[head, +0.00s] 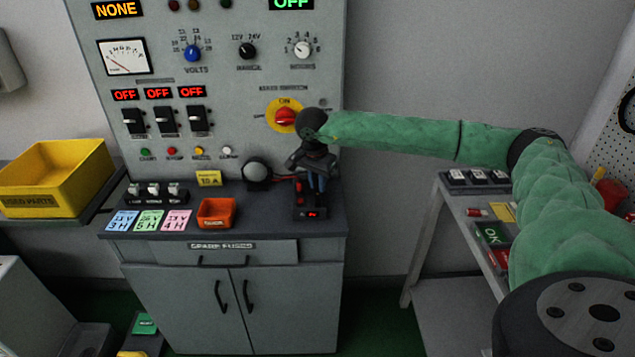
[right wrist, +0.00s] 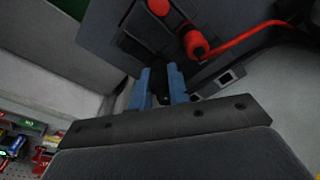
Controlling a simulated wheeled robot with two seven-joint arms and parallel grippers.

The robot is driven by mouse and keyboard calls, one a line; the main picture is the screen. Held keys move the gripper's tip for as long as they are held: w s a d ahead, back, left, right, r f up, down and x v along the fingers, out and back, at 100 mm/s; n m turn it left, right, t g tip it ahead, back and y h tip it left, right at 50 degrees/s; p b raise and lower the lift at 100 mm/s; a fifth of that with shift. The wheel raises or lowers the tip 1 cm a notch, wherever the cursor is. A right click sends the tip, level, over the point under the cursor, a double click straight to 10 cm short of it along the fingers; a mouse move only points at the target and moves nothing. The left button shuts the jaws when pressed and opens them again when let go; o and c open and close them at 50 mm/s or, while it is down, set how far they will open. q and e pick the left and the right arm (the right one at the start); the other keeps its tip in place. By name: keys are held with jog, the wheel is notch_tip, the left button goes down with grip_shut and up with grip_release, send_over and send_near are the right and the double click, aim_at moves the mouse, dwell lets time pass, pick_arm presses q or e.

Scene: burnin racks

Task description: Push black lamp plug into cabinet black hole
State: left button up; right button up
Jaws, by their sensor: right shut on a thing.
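My right gripper (head: 318,188) points down over the right end of the cabinet's dark counter, in front of the panel. In the right wrist view its blue fingers (right wrist: 160,88) are shut on a small black piece (right wrist: 163,84), which looks like the black lamp plug. The plug's tip is hard to see against the dark surface. The black hole of the cabinet (head: 222,252) cannot be made out for certain. A round grey lamp (head: 257,170) sits left of the gripper. My left gripper is out of view.
A red plug (right wrist: 195,43) with a red cable (right wrist: 245,38) lies close beside the fingers. A small box with a red display (head: 311,213) is below the gripper. An orange tray (head: 217,213) and coloured cards (head: 149,221) stand to the left. A side table (head: 470,187) is at right.

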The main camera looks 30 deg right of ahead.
jog(key=shift+f+b, duration=0.65)
dwell(0.8)
jog(key=o, duration=1.1)
jog(key=shift+o, duration=1.2)
jog(key=shift+s+r, duration=0.1)
jog(key=shift+r, duration=0.15)
jog(key=shift+c, duration=0.4)
